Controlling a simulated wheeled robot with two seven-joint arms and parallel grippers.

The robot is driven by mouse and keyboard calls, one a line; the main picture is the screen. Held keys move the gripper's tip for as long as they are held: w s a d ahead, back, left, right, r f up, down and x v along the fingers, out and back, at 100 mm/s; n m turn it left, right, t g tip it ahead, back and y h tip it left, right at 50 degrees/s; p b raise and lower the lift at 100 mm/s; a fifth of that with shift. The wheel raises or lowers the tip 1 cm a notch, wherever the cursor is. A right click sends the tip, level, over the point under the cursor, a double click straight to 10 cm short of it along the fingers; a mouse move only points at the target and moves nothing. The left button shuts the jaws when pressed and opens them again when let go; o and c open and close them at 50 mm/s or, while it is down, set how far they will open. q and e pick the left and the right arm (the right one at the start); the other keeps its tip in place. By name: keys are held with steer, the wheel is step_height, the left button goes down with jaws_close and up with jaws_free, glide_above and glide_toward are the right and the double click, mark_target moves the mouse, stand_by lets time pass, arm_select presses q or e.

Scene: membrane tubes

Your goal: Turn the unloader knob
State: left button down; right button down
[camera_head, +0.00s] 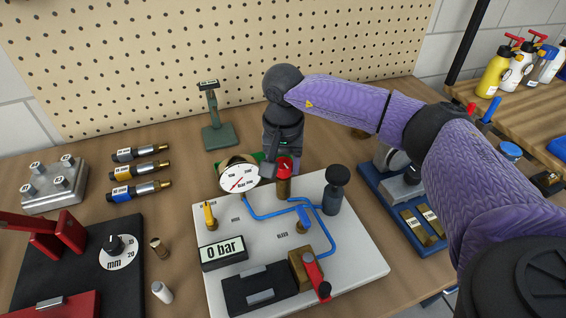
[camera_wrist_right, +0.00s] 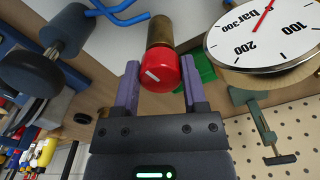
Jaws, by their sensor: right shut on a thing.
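The unloader knob is a red round cap with a white line, on a brass stem. It shows on the grey panel in the head view (camera_head: 285,164) and between my fingers in the right wrist view (camera_wrist_right: 161,74). My right gripper (camera_wrist_right: 160,88) is shut on the red knob, with one purple finger on each side of it. In the head view my right gripper (camera_head: 277,160) comes down from behind the knob, and its fingers are partly hidden. A dial gauge (camera_head: 240,178) stands just left of the knob. My left gripper is not in view.
The grey panel (camera_head: 355,264) carries blue tubing, a yellow valve (camera_head: 209,215), a "0 bar" display (camera_head: 223,252), a black-topped post (camera_head: 335,190) and a red lever (camera_head: 316,275). A green stand (camera_head: 217,125) is behind. A blue tray (camera_head: 393,211) lies to the right.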

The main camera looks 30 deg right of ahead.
steer(key=shift+r, duration=0.1)
stand_by(0.5)
steer(key=shift+c, duration=0.7)
jaws_free()
